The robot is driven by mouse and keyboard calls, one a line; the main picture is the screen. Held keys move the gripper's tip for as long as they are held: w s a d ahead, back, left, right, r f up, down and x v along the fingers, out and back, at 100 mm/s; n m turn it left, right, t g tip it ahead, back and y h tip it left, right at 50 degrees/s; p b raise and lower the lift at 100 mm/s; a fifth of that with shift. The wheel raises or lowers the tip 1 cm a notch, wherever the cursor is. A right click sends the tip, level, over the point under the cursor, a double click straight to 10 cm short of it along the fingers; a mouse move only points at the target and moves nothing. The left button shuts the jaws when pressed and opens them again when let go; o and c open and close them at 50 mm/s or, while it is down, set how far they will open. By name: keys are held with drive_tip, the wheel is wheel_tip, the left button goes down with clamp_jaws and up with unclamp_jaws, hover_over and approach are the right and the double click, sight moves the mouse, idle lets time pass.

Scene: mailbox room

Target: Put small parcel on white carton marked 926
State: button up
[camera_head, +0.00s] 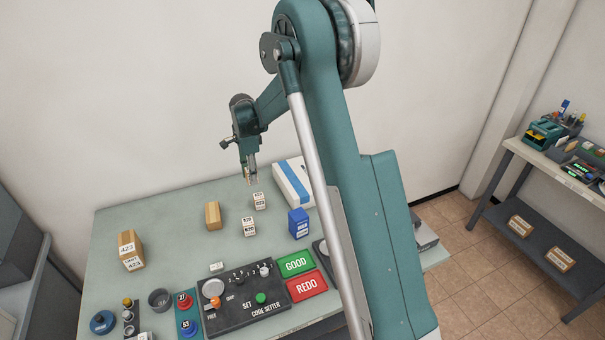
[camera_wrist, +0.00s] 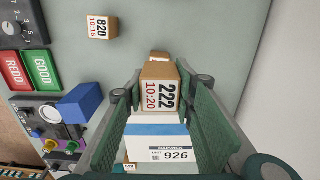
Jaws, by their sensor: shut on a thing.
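A small brown parcel with a white label reading 222 and 10:20 (camera_wrist: 160,90) sits between the two green fingers of my gripper (camera_wrist: 166,84) in the wrist view. My gripper is shut on it. In the head view my gripper (camera_head: 250,182) points down over the back of the table, with the labelled parcel (camera_head: 259,201) at its tip. I cannot tell how far it is above the table. The white carton marked 926 (camera_wrist: 176,155), with a blue stripe, shows below the parcel in the wrist view. In the head view the carton (camera_head: 294,182) lies right of my gripper, partly behind my arm.
A parcel marked 820 (camera_wrist: 98,27) stands nearby, also in the head view (camera_head: 249,228). A control panel (camera_head: 245,300) fills the front.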

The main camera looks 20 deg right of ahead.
drive_tip(key=w+d+r+p, duration=0.1)
drive_tip(key=w+d, duration=0.1)
drive_tip(key=d, duration=1)
drive_tip(key=w+d+r+p, duration=0.1)
drive_tip(key=d+r+p, duration=0.1)
drive_tip(key=d, duration=0.9)
drive_tip(key=shift+w+d+r, duration=0.2)
drive_tip(key=shift+w+d, duration=0.15)
hover_over(302, 175)
drive_tip(key=shift+d+f, duration=0.15)
drive_tip(key=shift+f, duration=3)
drive_tip(key=shift+f, duration=0.1)
drive_tip(key=shift+f, duration=1.75)
drive_tip(key=shift+f, duration=0.15)
drive_tip(key=o, duration=0.9)
